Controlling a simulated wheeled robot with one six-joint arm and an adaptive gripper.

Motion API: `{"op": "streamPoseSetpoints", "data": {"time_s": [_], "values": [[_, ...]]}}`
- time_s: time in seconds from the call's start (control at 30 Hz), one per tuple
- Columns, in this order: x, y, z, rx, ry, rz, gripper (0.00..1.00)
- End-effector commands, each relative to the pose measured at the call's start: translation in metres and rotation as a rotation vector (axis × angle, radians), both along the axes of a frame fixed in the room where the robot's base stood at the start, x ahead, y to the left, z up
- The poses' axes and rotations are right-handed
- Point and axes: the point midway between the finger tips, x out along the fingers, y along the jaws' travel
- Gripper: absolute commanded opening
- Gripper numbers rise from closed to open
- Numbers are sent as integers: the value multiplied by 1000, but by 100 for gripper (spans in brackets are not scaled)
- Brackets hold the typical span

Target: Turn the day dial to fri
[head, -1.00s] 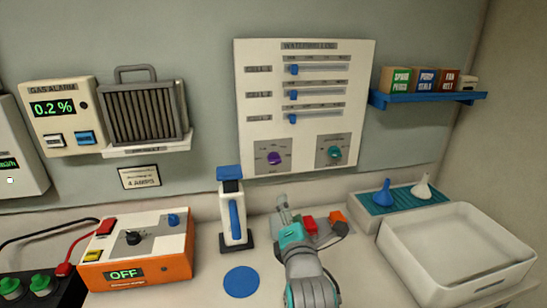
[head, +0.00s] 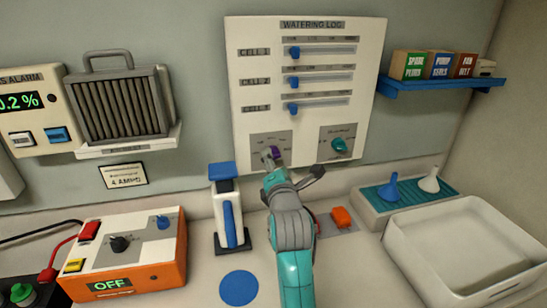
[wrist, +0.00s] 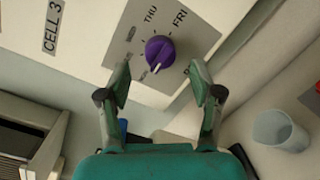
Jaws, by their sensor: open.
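The purple day dial (wrist: 160,50) sits on a grey plate low on the white watering log panel (head: 310,120). In the wrist view THU is above it to the left and FRI above it to the right. A white mark on the dial points down, away from FRI; the label there is hidden or unreadable. In the head view the dial (head: 276,152) is partly hidden by my gripper (head: 272,162). My gripper is open and empty, its fingers on either side below the dial in the wrist view (wrist: 160,75). I see no contact with the dial.
A teal dial (head: 338,145) is to the right on the same panel, with three blue sliders above. Below stand a blue-and-white upright device (head: 228,212), an orange-and-white box (head: 130,250) and a white tray (head: 465,225). A blue shelf (head: 440,86) is at the right.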

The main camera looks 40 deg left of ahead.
Motion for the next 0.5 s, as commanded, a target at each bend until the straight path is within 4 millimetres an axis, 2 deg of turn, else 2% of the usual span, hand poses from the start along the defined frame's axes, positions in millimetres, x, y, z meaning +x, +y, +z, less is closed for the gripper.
{"op": "streamPoseSetpoints", "data": {"time_s": [0.2,0.5], "values": [[20,18,1,1,-1,1,65],[27,25,0,0,0,0,65]]}}
